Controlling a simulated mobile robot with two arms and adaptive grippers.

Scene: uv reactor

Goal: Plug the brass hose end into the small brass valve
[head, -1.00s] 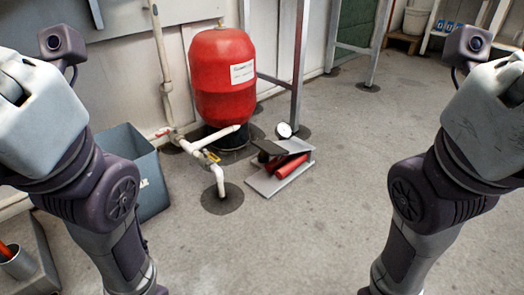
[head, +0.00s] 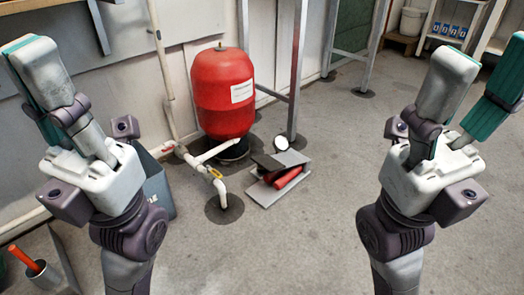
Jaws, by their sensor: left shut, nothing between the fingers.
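A white pipe run (head: 205,160) with a small brass-yellow valve (head: 215,174) stands low on the floor in front of a red tank. Which fitting is the small brass valve is hard to tell at this size. I see no brass hose end. My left gripper (head: 32,52) points up at the upper left, shut and empty, well apart from the valve. My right gripper (head: 485,75) points up at the right, its fingers apart with nothing between them, far from the pipes.
The red tank (head: 222,95) stands by the wall. Grey plates and red cylinders (head: 285,176) lie on the floor right of the valve. A grey bin (head: 158,190) is partly hidden behind my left arm.

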